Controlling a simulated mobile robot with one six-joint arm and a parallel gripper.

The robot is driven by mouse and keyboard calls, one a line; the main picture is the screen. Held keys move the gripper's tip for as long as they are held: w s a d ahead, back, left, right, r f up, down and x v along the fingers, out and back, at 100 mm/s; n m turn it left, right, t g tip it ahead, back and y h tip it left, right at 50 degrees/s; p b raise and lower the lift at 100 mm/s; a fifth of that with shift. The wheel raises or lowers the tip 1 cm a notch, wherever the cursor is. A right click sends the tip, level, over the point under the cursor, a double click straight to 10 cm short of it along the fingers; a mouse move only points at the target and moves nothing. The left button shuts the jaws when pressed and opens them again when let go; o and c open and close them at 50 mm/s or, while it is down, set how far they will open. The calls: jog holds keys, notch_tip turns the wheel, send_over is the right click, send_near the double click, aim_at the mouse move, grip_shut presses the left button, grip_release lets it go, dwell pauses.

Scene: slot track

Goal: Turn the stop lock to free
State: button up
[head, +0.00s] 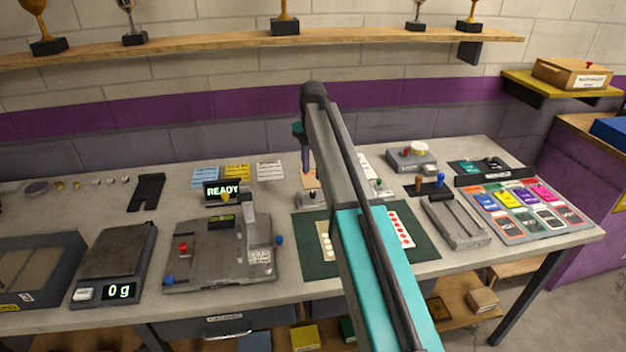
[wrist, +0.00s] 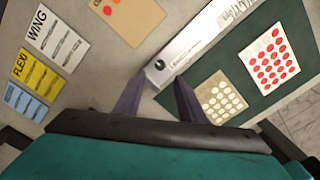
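My gripper (wrist: 155,92) shows two dark fingers set apart with nothing between them. It hangs over the middle of the bench, beside a pale metal block (wrist: 185,50) with a round black mark. In the head view my gripper (head: 305,165) points down and is partly hidden by my arm. A grey slotted track (head: 456,222) lies right of my arm, with a brown knob (head: 419,183) and a blue knob (head: 440,179) near its far end. I cannot tell which part is the stop lock, and no free marking is readable. My gripper is apart from the track.
A grey fixture (head: 205,262) with a READY display (head: 222,190) and a scale (head: 115,255) stand left. A green mat (head: 425,240) with dotted cards lies under my arm. A box with a red and a white knob (head: 412,158) stands behind the track. A coloured card board (head: 530,228) is right.

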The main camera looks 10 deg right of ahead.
jog(key=shift+r+b, duration=0.35)
jog(key=shift+r, duration=2.25)
jog(key=shift+f, duration=0.1)
